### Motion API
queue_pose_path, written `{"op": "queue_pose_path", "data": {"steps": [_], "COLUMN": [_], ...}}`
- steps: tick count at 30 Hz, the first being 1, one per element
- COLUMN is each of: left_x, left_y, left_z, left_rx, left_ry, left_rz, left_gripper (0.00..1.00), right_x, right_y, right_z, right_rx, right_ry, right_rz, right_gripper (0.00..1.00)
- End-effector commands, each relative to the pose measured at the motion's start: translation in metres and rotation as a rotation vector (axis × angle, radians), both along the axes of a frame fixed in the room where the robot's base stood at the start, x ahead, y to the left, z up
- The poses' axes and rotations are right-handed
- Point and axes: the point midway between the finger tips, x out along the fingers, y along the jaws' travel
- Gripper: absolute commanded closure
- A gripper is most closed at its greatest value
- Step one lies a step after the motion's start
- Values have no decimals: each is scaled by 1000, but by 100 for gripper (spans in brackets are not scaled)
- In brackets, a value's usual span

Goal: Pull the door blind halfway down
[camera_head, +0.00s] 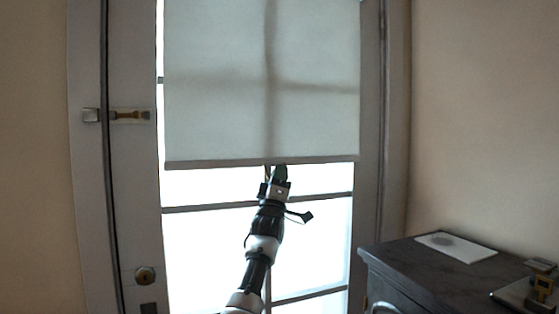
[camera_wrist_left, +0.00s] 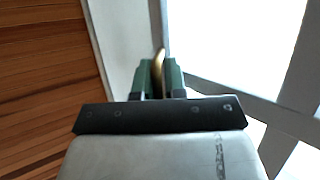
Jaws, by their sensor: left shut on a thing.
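The door blind (camera_head: 262,80) is a pale grey-green sheet hanging over the upper part of the bright glass. Its straight bottom bar (camera_head: 210,164) lies just above my left gripper (camera_head: 275,174), whose tips reach up to about the middle of that bar. In the left wrist view, the green fingers of the left gripper (camera_wrist_left: 158,78) are shut on a small brass-coloured pull (camera_wrist_left: 158,62). How the pull joins the blind is hidden. The grey door (camera_head: 134,200) shows bright panes below the blind. My right gripper is out of view.
A dark cabinet (camera_head: 430,270) stands at the lower right, with a white sheet (camera_head: 456,246) and a small yellow-and-metal object (camera_head: 543,288) on top. A latch (camera_head: 128,115) and a round lock (camera_head: 145,274) are at the door's left side.

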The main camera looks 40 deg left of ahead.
Motion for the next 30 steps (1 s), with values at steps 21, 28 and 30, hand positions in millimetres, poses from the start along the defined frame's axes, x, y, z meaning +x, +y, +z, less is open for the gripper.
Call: {"op": "queue_pose_path", "data": {"steps": [21, 28, 30], "left_x": [0, 0, 0], "left_y": [0, 0, 0], "left_z": [-98, -97, -97], "left_rx": [4, 4, 4], "left_ry": [-1, -1, -1], "left_rz": [1, 1, 1], "left_gripper": [100, 100, 82], "right_x": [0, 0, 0], "right_y": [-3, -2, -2], "right_z": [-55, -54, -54], "right_rx": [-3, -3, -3], "right_ry": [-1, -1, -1], "right_rz": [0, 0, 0], "right_gripper": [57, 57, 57]}}
